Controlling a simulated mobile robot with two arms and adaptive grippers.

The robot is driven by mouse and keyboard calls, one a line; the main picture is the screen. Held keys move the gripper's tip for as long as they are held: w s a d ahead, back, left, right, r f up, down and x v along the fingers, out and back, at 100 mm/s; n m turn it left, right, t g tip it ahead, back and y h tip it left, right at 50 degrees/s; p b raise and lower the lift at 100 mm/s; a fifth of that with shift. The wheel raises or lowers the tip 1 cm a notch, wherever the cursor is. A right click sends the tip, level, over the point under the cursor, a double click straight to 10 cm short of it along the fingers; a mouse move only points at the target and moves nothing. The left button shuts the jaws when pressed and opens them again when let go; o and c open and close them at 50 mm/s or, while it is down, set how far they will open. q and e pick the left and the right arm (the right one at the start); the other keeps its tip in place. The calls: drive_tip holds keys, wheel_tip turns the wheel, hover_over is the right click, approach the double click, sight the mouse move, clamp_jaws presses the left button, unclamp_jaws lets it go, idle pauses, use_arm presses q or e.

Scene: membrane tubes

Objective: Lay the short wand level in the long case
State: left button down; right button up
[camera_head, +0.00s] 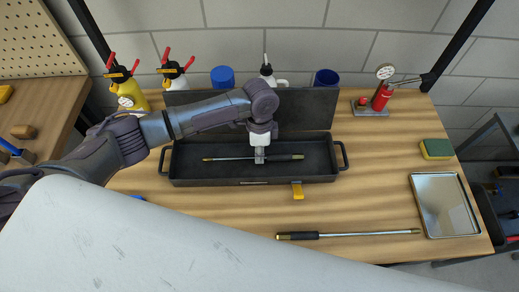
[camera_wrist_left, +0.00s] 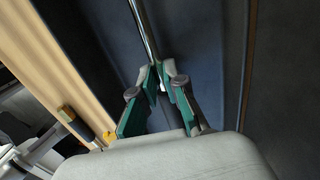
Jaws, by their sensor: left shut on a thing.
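The short wand (camera_head: 283,157), with a dark grip at the right and a metal shaft ending in a brassy tip at the left, is inside the long case (camera_head: 210,182). It looks level and runs along the case's length. I cannot tell whether it touches the floor. The case is dark, with its lid (camera_head: 315,108) open at the back. My left gripper (camera_head: 259,158) reaches down into the case, shut on the wand near its middle. The left wrist view shows the fingers (camera_wrist_left: 160,85) around the wand, with its shaft (camera_wrist_left: 146,30) beyond them. My right gripper is out of view.
A longer wand (camera_head: 345,235) lies on the table in front of the case. A metal tray (camera_head: 444,204) and a sponge (camera_head: 436,149) are at the right. Bottles, blue cups and a gauge stand (camera_head: 371,109) line the back. A yellow latch (camera_head: 298,191) hangs at the case front.

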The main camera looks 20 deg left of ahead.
use_arm(q)
drive_tip(key=shift+f, duration=0.45)
drive_tip(key=c, duration=1.1)
unclamp_jaws()
drive_tip(key=shift+c, duration=0.2)
wheel_tip(320, 180, up, 12)
drive_tip(key=w, duration=0.1)
drive_tip(key=shift+w+a, duration=0.25)
drive_tip(key=shift+w, duration=0.15)
drive_tip(key=shift+f, duration=0.15)
